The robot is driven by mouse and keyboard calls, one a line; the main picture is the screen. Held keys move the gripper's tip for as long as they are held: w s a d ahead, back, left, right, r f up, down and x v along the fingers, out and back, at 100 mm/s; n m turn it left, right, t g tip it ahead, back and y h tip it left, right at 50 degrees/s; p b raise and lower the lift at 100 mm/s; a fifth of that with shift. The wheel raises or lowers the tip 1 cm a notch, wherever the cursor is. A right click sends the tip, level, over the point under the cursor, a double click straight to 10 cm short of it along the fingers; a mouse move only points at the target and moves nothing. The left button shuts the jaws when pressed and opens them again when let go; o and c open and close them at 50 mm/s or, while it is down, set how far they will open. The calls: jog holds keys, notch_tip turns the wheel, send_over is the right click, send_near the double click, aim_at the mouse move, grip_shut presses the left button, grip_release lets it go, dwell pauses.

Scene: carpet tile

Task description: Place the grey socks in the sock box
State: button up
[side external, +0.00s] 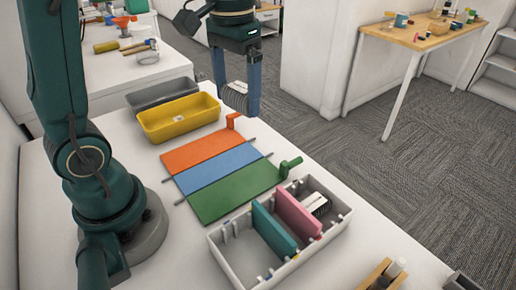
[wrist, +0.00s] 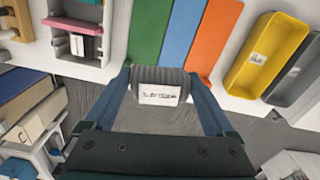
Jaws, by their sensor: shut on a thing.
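My gripper (side external: 237,92) is shut on the grey socks (side external: 233,99), a ribbed grey roll with a white label band. It holds them in the air beyond the far end of the table. In the wrist view the socks (wrist: 150,74) lie between the two fingertips, label facing the camera; the print is too small to read. The sock box, seemingly the pale divided box (side external: 320,238), stands at the table's near right. A teal divider (side external: 273,232) and a pink divider (side external: 298,213) split it. A dark roll with a white label (side external: 317,203) lies beyond the pink divider.
A folding board in orange, blue and green (side external: 222,172) lies flat beside the box, with upright orange and green handles. A yellow bin (side external: 183,129) and a grey bin (side external: 140,99) stand at the far end. A wooden holder (side external: 378,275) is at the near edge.

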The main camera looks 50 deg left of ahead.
jog(key=shift+s+r+m, duration=0.1)
jog(key=shift+r+m, duration=0.05)
jog(key=shift+m, duration=0.65)
jog(key=shift+w+m, duration=0.25)
jog(key=shift+m, duration=0.25)
jog(key=d+f+m, duration=0.3)
jog(key=d+m, duration=0.6)
jog(key=d, duration=0.5)
jog(key=s+d+f+m, duration=0.3)
jog(key=s+d+m, duration=0.5)
jog(key=s+d, duration=0.45)
jog(key=f, duration=1)
jog(key=shift+w, duration=0.4)
jog(key=shift+f, duration=0.1)
